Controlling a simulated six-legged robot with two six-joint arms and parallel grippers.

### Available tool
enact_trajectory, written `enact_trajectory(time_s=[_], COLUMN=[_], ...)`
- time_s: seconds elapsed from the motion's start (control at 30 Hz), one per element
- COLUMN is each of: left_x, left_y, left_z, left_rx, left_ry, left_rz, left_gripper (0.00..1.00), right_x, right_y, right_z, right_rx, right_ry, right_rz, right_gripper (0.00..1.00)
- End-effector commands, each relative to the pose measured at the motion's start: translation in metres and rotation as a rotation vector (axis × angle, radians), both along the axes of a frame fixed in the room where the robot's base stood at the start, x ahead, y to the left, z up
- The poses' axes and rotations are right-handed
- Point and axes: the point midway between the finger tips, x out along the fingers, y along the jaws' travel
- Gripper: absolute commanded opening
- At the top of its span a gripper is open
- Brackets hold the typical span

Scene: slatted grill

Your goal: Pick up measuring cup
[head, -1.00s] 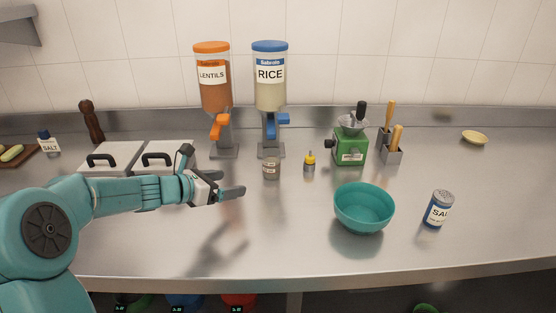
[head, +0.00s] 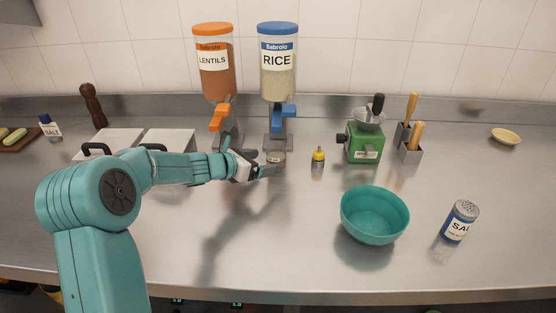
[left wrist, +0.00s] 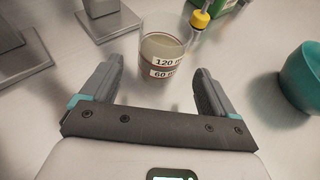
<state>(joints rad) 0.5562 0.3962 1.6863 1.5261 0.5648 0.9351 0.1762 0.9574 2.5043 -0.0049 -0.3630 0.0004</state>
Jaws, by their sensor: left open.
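The measuring cup (left wrist: 163,55) is a small clear cup with white 120 and 60 marks. It stands upright on the steel counter, and in the head view (head: 276,157) it sits in front of the rice dispenser, its lower part hidden by my gripper. My left gripper (head: 270,168) is open at the cup's near side. In the left wrist view its two fingers (left wrist: 155,84) are spread wide, and the cup stands ahead of and between their tips. My right gripper is not in view.
A yellow-capped bottle (head: 318,158) stands just right of the cup. The lentils dispenser (head: 215,75) and rice dispenser (head: 277,75) stand behind. A teal bowl (head: 374,215), salt shaker (head: 459,222) and green grinder (head: 363,142) are to the right. The front middle counter is clear.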

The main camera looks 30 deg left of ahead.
Motion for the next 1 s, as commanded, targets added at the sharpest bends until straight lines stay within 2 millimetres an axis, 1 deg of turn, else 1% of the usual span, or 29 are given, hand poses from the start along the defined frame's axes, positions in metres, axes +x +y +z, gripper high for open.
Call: enact_trajectory(time_s=[0.03, 0.17, 0.27, 0.4, 0.5, 0.6, 0.77, 0.87, 0.9, 0.93, 0.97, 1.0], left_x=[0.006, 0.014, 0.027, 0.049, 0.059, 0.063, 0.062, 0.063, 0.062, 0.062, 0.062, 0.062], left_y=[-0.002, -0.004, -0.007, -0.011, -0.013, -0.013, -0.013, -0.013, -0.013, -0.013, -0.013, -0.013], left_z=[-0.002, -0.005, -0.01, -0.019, -0.024, -0.025, -0.025, -0.025, -0.025, -0.025, -0.026, -0.025], left_rx=[-0.001, 0.001, -0.001, -0.001, -0.001, 0.001, 0.001, 0.001, 0.001, 0.001, 0.001, 0.001], left_ry=[-0.001, -0.001, 0.0, -0.001, -0.001, -0.001, -0.001, -0.001, -0.001, -0.001, -0.001, -0.001], left_rz=[-0.001, 0.0, -0.002, -0.002, -0.001, 0.001, 0.001, 0.001, 0.001, 0.001, 0.001, 0.001], left_gripper=[0.89, 0.89, 0.89, 0.89, 0.89, 0.89, 0.89, 0.59, 0.46, 0.37, 0.31, 0.31], right_x=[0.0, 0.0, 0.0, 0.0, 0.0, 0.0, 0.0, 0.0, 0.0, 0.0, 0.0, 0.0], right_y=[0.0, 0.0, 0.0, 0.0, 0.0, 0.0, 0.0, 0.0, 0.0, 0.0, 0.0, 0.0], right_z=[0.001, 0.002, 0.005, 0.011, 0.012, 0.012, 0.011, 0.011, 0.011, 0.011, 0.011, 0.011], right_rx=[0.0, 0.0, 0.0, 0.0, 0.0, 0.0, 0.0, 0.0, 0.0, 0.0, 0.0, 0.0], right_ry=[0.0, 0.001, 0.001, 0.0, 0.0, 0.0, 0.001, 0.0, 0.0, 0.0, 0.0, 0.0], right_rz=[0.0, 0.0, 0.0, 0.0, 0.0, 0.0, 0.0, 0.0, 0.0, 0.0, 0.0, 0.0], right_gripper=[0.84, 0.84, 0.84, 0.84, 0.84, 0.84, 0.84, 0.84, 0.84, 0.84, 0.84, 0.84])
